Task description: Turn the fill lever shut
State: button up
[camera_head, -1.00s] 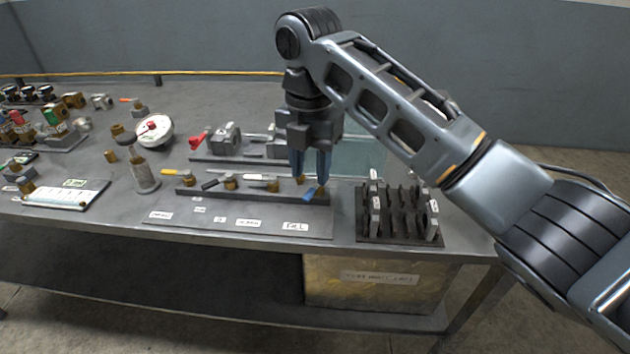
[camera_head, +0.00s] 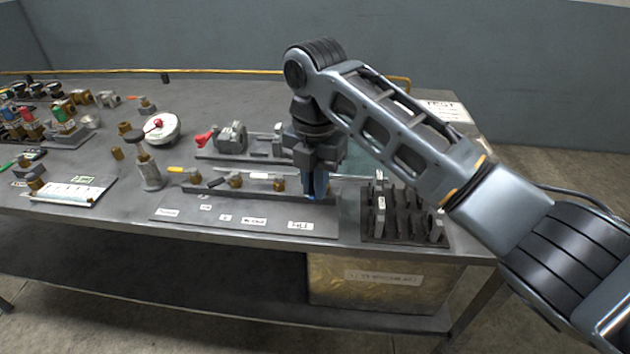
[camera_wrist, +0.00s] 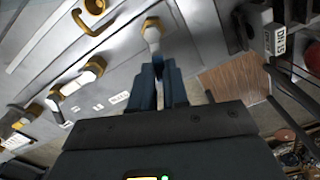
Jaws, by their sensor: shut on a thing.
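The fill lever's brass valve body with its pale lever arm (camera_wrist: 152,32) shows in the wrist view, just beyond my fingertips. My gripper (camera_head: 316,192) is at the right end of the dark valve rail (camera_head: 328,200), above the FILL label (camera_head: 300,225). In the wrist view its blue fingers (camera_wrist: 167,72) are shut on the lever's handle, which they mostly hide. In the head view the gripper hides the fill valve, so I cannot tell the lever's exact angle there.
A dark slotted rack (camera_head: 405,238) stands close on the right. A round gauge (camera_head: 162,128) and a grey bottle-shaped fitting (camera_head: 150,173) are further left.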

jog(key=shift+a+r, duration=0.1)
grip_shut()
jog(key=shift+w+a+r+m+p, duration=0.15)
jog(key=shift+a+m+p, duration=0.1)
jog(key=shift+m+p, duration=0.8)
jog(key=m+p, duration=0.1)
jog(key=m, duration=0.1)
jog(key=w+a+m+p, duration=0.1)
jog(key=m+p, duration=0.1)
jog(key=m, duration=0.2)
jog(key=w+m+p, duration=0.1)
jog(key=m, duration=0.1)
jog(key=shift+w+a+p, duration=0.1)
jog(key=shift+a+p, duration=0.2)
jog(key=shift+a, duration=0.05)
jog(key=shift+w+m+p, duration=0.25)
jog(key=shift+w+m, duration=0.1)
jog(key=shift+m, duration=0.65)
jog(key=shift+w+m+p, duration=0.2)
jog(key=shift+w+m, duration=0.15)
jog(key=shift+m, duration=0.6)
jog(key=o, duration=0.7)
grip_release()
jog(key=shift+f, duration=0.2)
